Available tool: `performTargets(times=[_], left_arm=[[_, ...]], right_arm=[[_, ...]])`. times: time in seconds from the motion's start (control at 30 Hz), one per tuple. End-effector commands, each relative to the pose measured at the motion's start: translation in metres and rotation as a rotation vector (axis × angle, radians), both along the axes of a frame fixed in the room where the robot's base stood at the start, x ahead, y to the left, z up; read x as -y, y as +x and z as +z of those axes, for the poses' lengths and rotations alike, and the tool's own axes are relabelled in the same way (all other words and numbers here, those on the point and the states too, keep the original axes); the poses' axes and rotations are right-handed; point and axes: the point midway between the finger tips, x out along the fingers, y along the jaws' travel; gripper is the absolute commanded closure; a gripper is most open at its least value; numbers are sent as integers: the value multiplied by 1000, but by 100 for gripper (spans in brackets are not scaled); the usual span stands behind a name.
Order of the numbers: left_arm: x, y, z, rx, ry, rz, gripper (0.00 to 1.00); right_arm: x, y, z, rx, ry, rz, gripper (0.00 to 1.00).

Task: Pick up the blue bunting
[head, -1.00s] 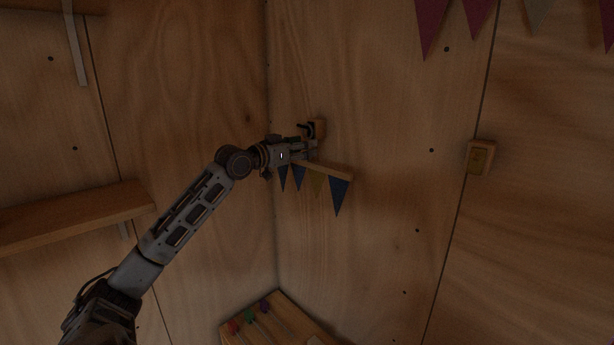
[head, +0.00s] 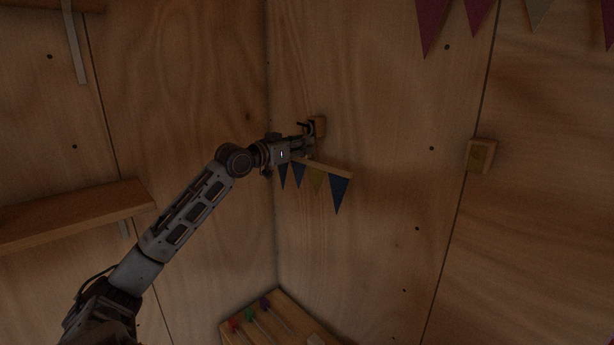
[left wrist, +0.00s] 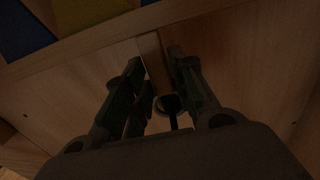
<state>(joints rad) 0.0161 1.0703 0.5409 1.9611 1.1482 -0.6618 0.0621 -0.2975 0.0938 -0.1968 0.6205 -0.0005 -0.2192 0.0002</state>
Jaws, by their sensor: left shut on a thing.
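The blue bunting (head: 340,193) is a short string of blue and yellow triangles hanging from a light wooden bar, by the wall near the corner. My left gripper (head: 309,144) is at the bar's upper side, beside a small wooden block on the wall. In the left wrist view the gripper (left wrist: 158,80) has its fingers on either side of a narrow wooden piece that joins the bar; it is shut on this part of the bunting. A blue triangle (left wrist: 22,32) and a yellow one show at that view's top left. My right gripper is not in view.
The wooden block (head: 318,127) is fixed to the wall just past my gripper. Another block (head: 481,156) is on the wall at right. A shelf (head: 75,215) juts out at left. A slatted wooden surface (head: 270,325) with coloured knobs is below. Red pennants (head: 432,25) hang at top right.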

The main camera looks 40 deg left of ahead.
Motion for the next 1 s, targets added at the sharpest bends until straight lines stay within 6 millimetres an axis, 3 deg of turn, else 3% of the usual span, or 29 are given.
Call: performTargets(times=[0.47,0.73,1.0], left_arm=[[0,0,4,2,0,0,100],[0,-1,16,2,1,0,100],[-2,-24,13,2,-2,-1,100]], right_arm=[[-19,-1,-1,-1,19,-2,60],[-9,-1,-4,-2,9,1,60],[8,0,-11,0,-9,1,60]])
